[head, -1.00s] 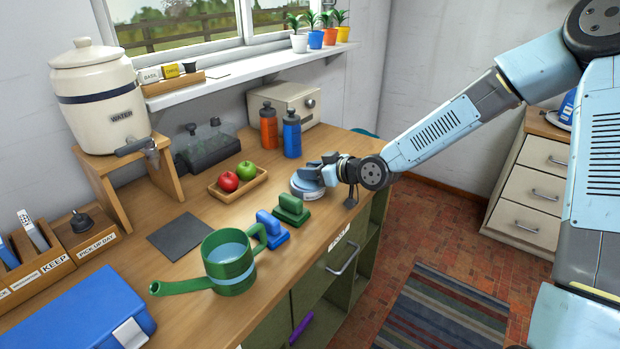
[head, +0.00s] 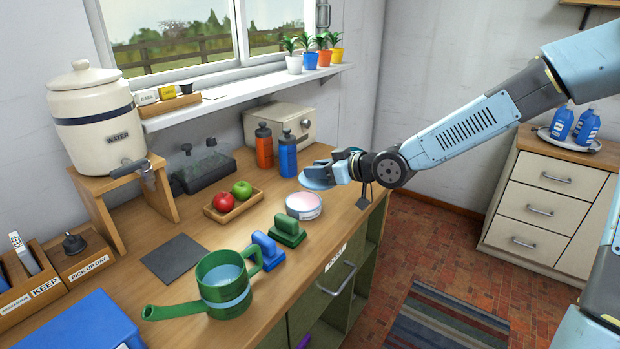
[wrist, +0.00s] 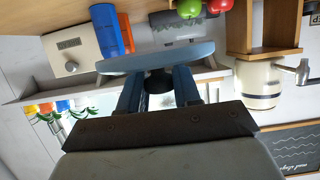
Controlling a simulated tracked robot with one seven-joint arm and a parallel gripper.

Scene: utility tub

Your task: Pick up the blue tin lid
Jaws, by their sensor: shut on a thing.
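The blue tin lid (head: 317,178) is a pale blue disc held in my gripper (head: 338,170), above and a little behind the open tin. In the wrist view the lid (wrist: 155,57) shows nearly edge-on, across the fingertips of my gripper (wrist: 158,85). The jaws are shut on it. The round tin (head: 304,206) stands on the counter with its pinkish-white inside showing, apart from the lid.
A green block-shaped thing (head: 287,232) and a blue one (head: 267,248) stand in front of the tin. An orange bottle (head: 264,146) and a blue bottle (head: 287,154) stand behind it. A fruit tray (head: 236,204) is to the left. The green watering can (head: 222,283) is nearer.

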